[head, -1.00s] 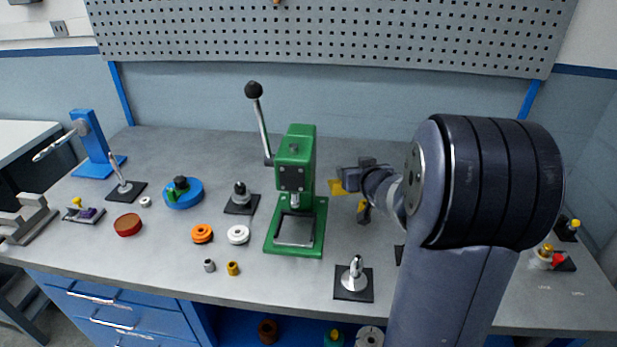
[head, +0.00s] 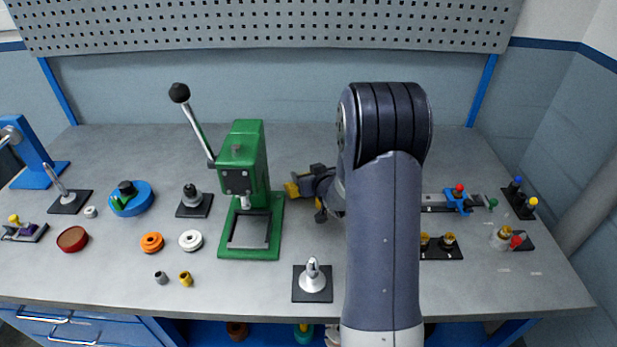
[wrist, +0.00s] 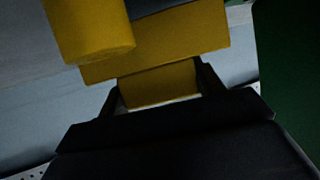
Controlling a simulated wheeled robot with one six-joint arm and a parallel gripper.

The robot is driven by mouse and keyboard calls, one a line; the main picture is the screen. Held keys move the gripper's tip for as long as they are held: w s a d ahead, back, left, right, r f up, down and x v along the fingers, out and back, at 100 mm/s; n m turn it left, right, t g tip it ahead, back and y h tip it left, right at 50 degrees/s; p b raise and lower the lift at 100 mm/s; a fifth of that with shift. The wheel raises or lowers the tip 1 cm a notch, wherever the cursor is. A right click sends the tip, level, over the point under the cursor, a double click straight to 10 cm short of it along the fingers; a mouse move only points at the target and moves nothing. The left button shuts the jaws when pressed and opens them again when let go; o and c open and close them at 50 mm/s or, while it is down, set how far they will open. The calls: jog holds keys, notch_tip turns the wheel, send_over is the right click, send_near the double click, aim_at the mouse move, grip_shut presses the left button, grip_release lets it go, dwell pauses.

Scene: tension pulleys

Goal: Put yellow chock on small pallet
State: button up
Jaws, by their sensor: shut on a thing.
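The yellow chock (head: 291,189) shows in the head view just right of the green press, at the tip of my gripper (head: 308,186). In the wrist view the chock (wrist: 160,85) has a narrow yellow part between my two fingers (wrist: 160,92) and a wider yellow block beyond them. A rounded yellow piece (wrist: 90,30) overlaps that block; I cannot tell whether it belongs to the chock. My gripper is shut on the narrow part. I cannot make out for sure which thing is the small pallet.
The green press (head: 243,190) stands close left of my gripper. A black plate with a metal cone (head: 312,278) lies near the front edge. Orange (head: 152,242) and white rings (head: 190,240) lie left. Right of my arm are a blue clamp (head: 458,200) and several small fittings.

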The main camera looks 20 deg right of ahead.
jog(key=shift+f, duration=0.55)
jog(key=shift+f, duration=0.15)
jog(key=o, duration=1.2)
jog(key=shift+o, duration=0.2)
